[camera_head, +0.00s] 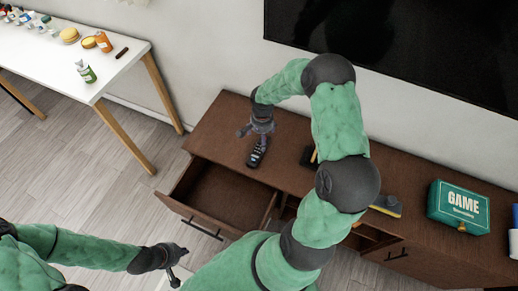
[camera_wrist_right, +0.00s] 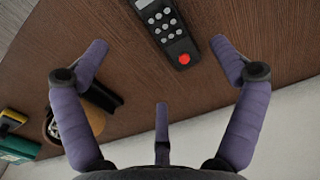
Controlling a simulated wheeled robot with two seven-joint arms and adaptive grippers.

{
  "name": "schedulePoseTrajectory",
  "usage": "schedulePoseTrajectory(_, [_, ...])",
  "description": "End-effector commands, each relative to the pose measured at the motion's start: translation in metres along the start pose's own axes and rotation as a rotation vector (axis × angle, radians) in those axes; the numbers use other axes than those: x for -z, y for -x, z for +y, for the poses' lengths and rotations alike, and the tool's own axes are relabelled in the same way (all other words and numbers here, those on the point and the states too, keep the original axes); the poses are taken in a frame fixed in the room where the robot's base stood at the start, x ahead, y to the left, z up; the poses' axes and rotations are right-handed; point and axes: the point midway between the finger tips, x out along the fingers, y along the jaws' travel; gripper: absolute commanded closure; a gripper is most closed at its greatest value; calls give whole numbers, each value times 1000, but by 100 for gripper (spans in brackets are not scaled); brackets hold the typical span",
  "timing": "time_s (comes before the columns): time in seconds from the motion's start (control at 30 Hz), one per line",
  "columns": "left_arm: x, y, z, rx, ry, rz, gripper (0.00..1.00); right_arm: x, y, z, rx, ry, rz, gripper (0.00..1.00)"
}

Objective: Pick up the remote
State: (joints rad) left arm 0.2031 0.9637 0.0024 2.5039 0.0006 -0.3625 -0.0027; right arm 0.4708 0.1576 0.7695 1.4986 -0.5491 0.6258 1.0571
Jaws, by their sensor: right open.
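The remote (camera_head: 257,153) is slim and black with pale buttons. It lies on the brown wooden cabinet top (camera_head: 226,128), near the cabinet's left end. In the right wrist view the remote (camera_wrist_right: 168,28) also shows a red button and lies at the top, its upper end cut off. My right gripper (camera_head: 260,126) is over the far end of the remote. In the wrist view its purple fingers (camera_wrist_right: 160,55) are spread wide, with nothing held between them. My left gripper (camera_head: 175,262) is low in front of the cabinet, away from the remote; its fingers are small and unclear.
A drawer (camera_head: 218,196) stands open below the remote and looks empty. A green game box (camera_head: 458,206) and a grey-and-yellow item (camera_head: 387,206) are to the right on the cabinet. A dark screen (camera_head: 400,45) hangs behind. A white table (camera_head: 60,55) with several small items stands left.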

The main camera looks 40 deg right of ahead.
Motion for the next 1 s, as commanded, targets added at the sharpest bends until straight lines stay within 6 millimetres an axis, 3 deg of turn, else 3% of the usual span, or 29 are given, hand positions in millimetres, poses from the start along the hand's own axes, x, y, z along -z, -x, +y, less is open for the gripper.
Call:
schedulePoseTrajectory(0.1, [0,-8,-3,0,0,0,100,0,-22,0,-2,0,-2,5])
schedulePoseTrajectory(0.37, [1,-14,-5,0,-1,0,100,-1,-39,0,0,0,0,5])
schedulePoseTrajectory(0.67, [2,-33,-12,0,-1,0,100,-6,-80,0,-1,0,-2,5])
schedulePoseTrajectory(0.93, [2,-33,-12,0,-1,0,100,-5,-83,0,0,1,1,5])
schedulePoseTrajectory(0.97, [2,-33,-12,0,-1,1,100,-5,-83,0,0,1,1,8])
schedulePoseTrajectory(1.0, [2,-33,-12,0,-1,1,100,-5,-82,0,0,0,0,19])
